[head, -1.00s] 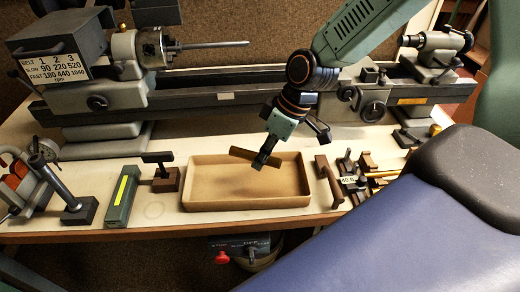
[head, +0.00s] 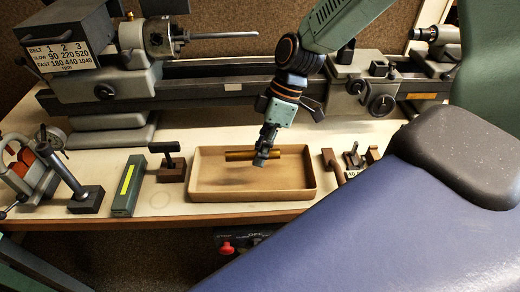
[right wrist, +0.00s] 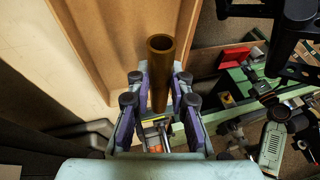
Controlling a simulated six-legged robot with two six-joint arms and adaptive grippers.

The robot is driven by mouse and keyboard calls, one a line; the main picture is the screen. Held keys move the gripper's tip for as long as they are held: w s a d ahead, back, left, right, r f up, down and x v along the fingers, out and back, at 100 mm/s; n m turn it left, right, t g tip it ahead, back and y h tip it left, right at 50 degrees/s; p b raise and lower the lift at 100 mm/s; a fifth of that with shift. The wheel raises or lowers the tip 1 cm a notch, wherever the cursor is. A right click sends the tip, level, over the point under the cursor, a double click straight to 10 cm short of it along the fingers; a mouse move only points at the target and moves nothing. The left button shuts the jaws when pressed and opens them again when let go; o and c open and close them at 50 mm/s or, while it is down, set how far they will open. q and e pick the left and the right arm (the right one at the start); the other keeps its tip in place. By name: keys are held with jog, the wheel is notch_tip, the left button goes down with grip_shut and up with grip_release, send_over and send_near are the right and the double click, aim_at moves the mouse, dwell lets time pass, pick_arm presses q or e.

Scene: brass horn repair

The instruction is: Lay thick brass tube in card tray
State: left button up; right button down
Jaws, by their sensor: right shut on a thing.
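The card tray (head: 215,196) is a shallow tan box on the bench in the head view. Its wall also shows in the right wrist view (right wrist: 78,40). The thick brass tube (head: 240,155) lies roughly level across the picture, over the back part of the tray. Whether it touches the tray floor cannot be told. My left gripper is not in view.
A green box (head: 129,185) and a dark stand (head: 172,165) are left of the tray. A lathe (head: 230,90) runs along the back. A blue padded surface (head: 390,225) covers the lower right.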

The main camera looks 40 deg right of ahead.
aim_at(256, 185)
jog(key=shift+b, duration=0.45)
jog(key=shift+s+a+f+g+b, duration=0.1)
jog(key=shift+f+g+b, duration=0.15)
jog(key=shift+g+b, duration=0.05)
notch_tip(256, 185, down, 2)
jog(key=shift+f+b, duration=0.2)
jog(key=shift+b, duration=0.65)
jog(key=shift+f+y+b, duration=0.3)
jog(key=shift+f+b, duration=0.55)
jog(key=shift+f, duration=0.1)
jog(key=shift+f+b, duration=1)
jog(key=shift+f, duration=0.35)
jog(key=c, duration=1.1)
grip_release()
jog(key=shift+c, duration=0.2)
